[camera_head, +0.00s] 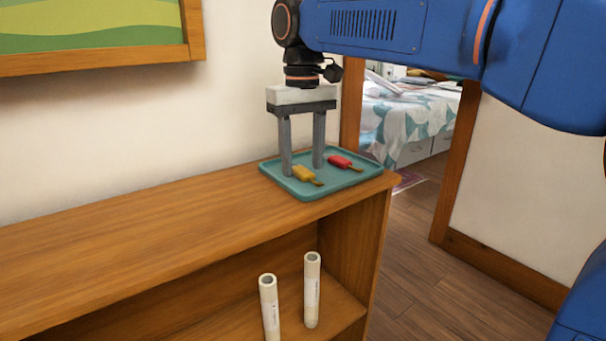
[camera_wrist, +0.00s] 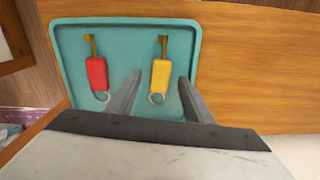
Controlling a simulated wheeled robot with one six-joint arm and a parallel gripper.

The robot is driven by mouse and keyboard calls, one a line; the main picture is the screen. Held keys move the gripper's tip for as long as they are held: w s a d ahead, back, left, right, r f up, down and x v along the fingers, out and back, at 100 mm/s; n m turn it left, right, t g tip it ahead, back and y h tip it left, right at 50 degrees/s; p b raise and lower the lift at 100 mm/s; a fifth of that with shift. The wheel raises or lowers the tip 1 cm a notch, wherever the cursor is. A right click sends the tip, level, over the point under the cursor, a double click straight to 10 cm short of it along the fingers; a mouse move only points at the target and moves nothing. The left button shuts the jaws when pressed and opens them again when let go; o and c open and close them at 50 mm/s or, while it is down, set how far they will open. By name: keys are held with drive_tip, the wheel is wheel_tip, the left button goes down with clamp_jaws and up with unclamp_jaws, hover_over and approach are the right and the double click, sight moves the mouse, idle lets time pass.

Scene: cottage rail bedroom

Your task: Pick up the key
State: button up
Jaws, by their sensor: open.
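Two keys lie on a teal tray (camera_head: 350,182) at the right end of the wooden shelf top. One has a yellow head (camera_head: 303,173), the other a red head (camera_head: 340,161). In the wrist view, the yellow key (camera_wrist: 161,73) lies just ahead of the gap between my fingers, and the red key (camera_wrist: 97,73) lies to the left, outside them. The tray (camera_wrist: 128,40) shows there too. My gripper (camera_head: 302,172) points down over the tray, open and empty, its fingertips low near the yellow key. I cannot tell whether the tips touch the tray.
The wooden shelf top (camera_head: 150,235) is bare left of the tray. Two pale tubes, one (camera_head: 269,305) left and one (camera_head: 312,290) right, stand on the lower shelf. The wall (camera_head: 130,130) is close behind. A doorway with a bed (camera_head: 405,115) is beyond.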

sight(302, 170)
drive_tip(key=shift+f, duration=0.45)
drive_tip(key=c, duration=1.1)
drive_tip(key=shift+r, duration=0.1)
wheel_tip(302, 170, up, 10)
drive_tip(key=shift+f, duration=0.1)
